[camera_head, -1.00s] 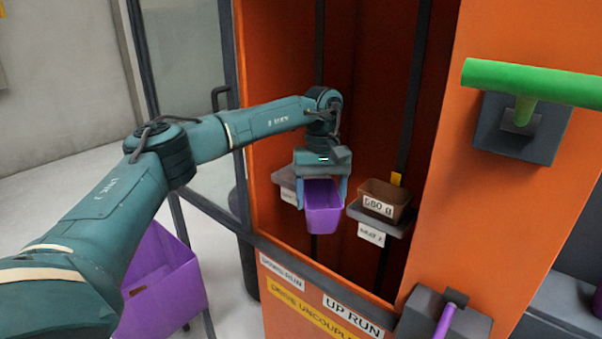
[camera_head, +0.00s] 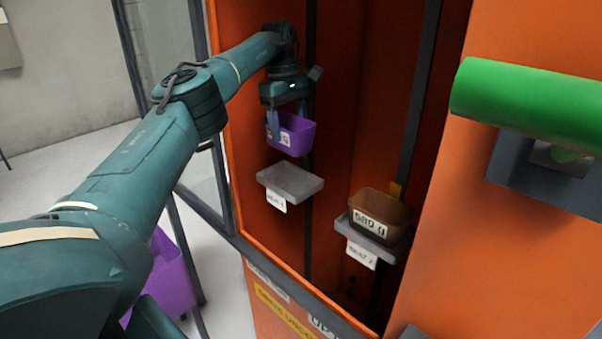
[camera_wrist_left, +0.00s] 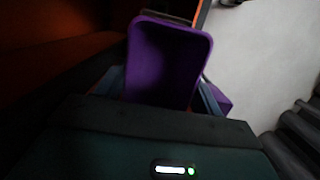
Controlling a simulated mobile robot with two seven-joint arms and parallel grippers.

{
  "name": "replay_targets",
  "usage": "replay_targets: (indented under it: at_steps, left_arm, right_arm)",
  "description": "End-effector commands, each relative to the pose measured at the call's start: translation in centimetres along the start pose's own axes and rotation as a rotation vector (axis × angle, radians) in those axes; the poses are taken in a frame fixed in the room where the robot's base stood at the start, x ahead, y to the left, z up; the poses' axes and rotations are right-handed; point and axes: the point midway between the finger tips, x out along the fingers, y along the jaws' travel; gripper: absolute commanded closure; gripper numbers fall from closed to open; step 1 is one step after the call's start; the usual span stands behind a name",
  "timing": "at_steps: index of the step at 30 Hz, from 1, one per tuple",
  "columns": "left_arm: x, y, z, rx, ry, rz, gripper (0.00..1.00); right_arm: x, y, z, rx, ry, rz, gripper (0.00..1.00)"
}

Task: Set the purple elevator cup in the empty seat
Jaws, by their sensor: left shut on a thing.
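The purple elevator cup (camera_head: 296,137) is held by my left gripper (camera_head: 275,122) inside the orange cabinet, with part of a white label showing. The cup also shows in the left wrist view (camera_wrist_left: 168,60), its open mouth toward the camera, between the fingers. The empty seat (camera_head: 290,182) is a grey shelf with a white label at its front. The cup hangs above this seat, apart from it in the picture, and looks nearly upright. The right gripper is not in view.
A brown cup (camera_head: 380,213) sits on the other grey seat (camera_head: 355,233) to the right. The orange cabinet wall (camera_head: 500,230) and green handle (camera_head: 530,105) stand at the right. A purple bin (camera_head: 170,275) stands at the lower left, beside the cabinet.

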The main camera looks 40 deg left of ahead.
Motion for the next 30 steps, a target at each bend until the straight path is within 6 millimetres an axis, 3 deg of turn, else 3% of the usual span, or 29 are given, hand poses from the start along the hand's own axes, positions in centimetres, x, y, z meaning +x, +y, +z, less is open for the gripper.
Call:
replay_targets:
  at_steps: [9,16,21,30]
  left_arm:
    - [5.0,-0.1,-0.8,-0.001,-0.001,-0.001,0.75]
    - [6.6,0.0,-1.0,-0.001,-0.002,0.0,0.75]
    - [8.8,-0.1,-1.4,-0.001,-0.001,-0.001,0.75]
    - [9.6,0.0,-1.5,-0.001,-0.001,0.002,0.75]
  right_arm:
    - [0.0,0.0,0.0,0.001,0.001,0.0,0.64]
    - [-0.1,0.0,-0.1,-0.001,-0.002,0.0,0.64]
    - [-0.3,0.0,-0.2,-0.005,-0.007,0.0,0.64]
    - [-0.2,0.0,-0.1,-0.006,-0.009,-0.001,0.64]
